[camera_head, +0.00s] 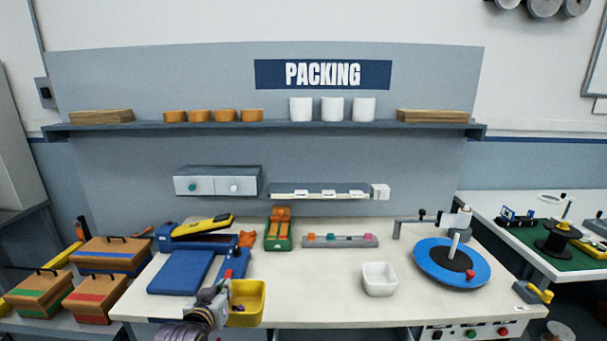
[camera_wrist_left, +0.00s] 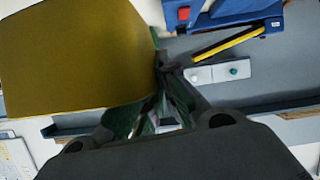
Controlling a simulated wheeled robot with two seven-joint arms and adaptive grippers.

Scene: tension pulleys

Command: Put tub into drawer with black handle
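A yellow tub (camera_head: 258,312) is at the front edge of the table, left of centre. My left gripper (camera_head: 229,292) is at its left rim, with its fingers closed on the tub wall. In the left wrist view, the yellow tub (camera_wrist_left: 70,60) fills the upper left and its edge meets the fingertips (camera_wrist_left: 165,75). A white tub (camera_head: 379,285) stands on the table right of centre. A small wall drawer unit (camera_head: 216,182) has one teal knob and one white knob; both fronts look shut. My right gripper is out of view.
A blue sloped device (camera_head: 183,272) stands behind my left gripper. A blue disc (camera_head: 465,262) on a stand is at the right. Lidded boxes (camera_head: 97,290) crowd the left. The front middle of the table (camera_head: 320,300) is clear.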

